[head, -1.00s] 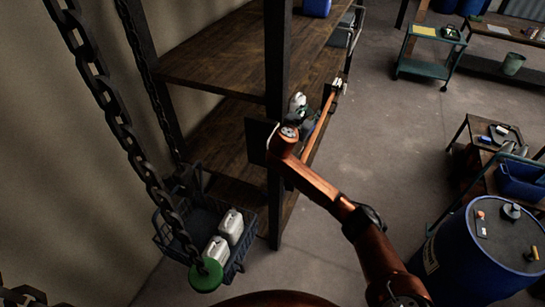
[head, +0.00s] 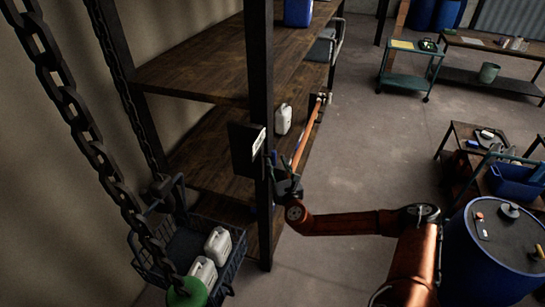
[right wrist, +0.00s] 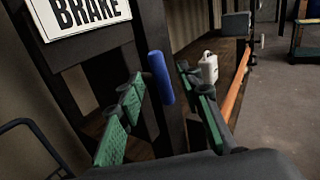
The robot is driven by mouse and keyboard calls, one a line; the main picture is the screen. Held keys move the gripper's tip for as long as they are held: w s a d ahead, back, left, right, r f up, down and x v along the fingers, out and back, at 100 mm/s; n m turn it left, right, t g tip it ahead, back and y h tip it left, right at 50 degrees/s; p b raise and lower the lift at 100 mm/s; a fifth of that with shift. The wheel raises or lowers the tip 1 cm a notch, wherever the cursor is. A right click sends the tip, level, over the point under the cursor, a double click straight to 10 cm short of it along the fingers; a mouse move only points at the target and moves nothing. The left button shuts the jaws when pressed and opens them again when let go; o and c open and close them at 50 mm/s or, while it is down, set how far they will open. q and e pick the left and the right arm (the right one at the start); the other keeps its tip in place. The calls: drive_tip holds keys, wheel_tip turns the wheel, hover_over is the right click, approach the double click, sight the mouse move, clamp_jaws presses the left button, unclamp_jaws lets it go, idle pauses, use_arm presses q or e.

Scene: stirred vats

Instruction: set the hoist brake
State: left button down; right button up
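The brake panel is a dark plate (head: 243,150) on the shelf post, with a white sign (head: 258,140). In the right wrist view the sign (right wrist: 82,14) reads "BRAKE". A blue handle (right wrist: 160,77) stands slightly tilted below and right of the sign; it is a small blue patch (head: 274,156) in the head view. My right gripper (head: 273,169) is at the post by the handle. In the right wrist view its green-padded fingers (right wrist: 161,80) are spread, one each side of the handle; I cannot tell whether they touch it. My left gripper is out of view.
A chain with a green end piece (head: 187,293) hangs at the left, by a basket (head: 239,252) holding white jugs. A wooden shelf (head: 205,72) with an orange front bar (head: 307,137) stands behind the post. A blue drum (head: 470,265) is at right. The floor between is clear.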

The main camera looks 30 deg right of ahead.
sight(275, 158)
drive_tip(key=shift+x, duration=2.35)
drive_tip(key=shift+c, duration=0.2)
clamp_jaws()
